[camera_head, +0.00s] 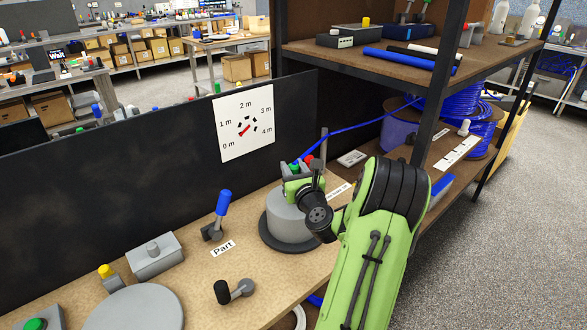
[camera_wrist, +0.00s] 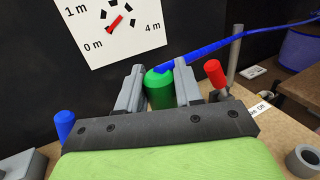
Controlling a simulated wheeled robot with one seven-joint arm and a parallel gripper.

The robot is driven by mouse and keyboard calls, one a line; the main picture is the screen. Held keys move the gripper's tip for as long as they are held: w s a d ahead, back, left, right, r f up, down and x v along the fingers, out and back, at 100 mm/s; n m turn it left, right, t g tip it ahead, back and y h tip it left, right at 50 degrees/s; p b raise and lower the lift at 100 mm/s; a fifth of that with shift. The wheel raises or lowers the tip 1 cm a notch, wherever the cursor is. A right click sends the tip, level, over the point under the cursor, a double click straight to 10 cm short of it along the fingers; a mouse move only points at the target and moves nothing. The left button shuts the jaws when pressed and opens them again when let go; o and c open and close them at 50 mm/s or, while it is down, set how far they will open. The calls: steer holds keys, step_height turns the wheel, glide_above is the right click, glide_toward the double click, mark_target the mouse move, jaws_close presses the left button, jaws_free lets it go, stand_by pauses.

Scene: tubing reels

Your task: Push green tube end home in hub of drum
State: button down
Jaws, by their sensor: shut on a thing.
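My gripper (camera_head: 296,174) is above the grey drum (camera_head: 284,222), which stands on a dark round base on the wooden bench. In the wrist view, my gripper (camera_wrist: 160,88) is shut with its grey fingers on either side of the green tube end (camera_wrist: 159,92). The blue tube (camera_head: 352,127) leaves the green end and runs back to the right, and it also shows in the wrist view (camera_wrist: 215,48). The gripper and arm cover the drum's top in the head view, so the hub is hidden. I cannot tell whether the green end touches it.
A dial board (camera_head: 244,122) hangs on the dark panel behind. A blue-handled lever (camera_head: 221,205) stands left of the drum near the "Part" label, and a red-handled lever (camera_wrist: 216,76) stands to its right. A blue tubing reel (camera_head: 470,112) and a shelf post (camera_head: 437,85) are at right.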

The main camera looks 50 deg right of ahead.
steer(key=shift+f+b, duration=0.75)
steer(key=shift+f, duration=0.2)
steer(key=c, duration=0.7)
jaws_free()
steer(key=shift+o, duration=0.2)
steer(key=b+v, duration=1.2)
steer(key=v, duration=0.3)
steer(key=shift+s+a, duration=0.25)
steer(key=shift+a, duration=0.1)
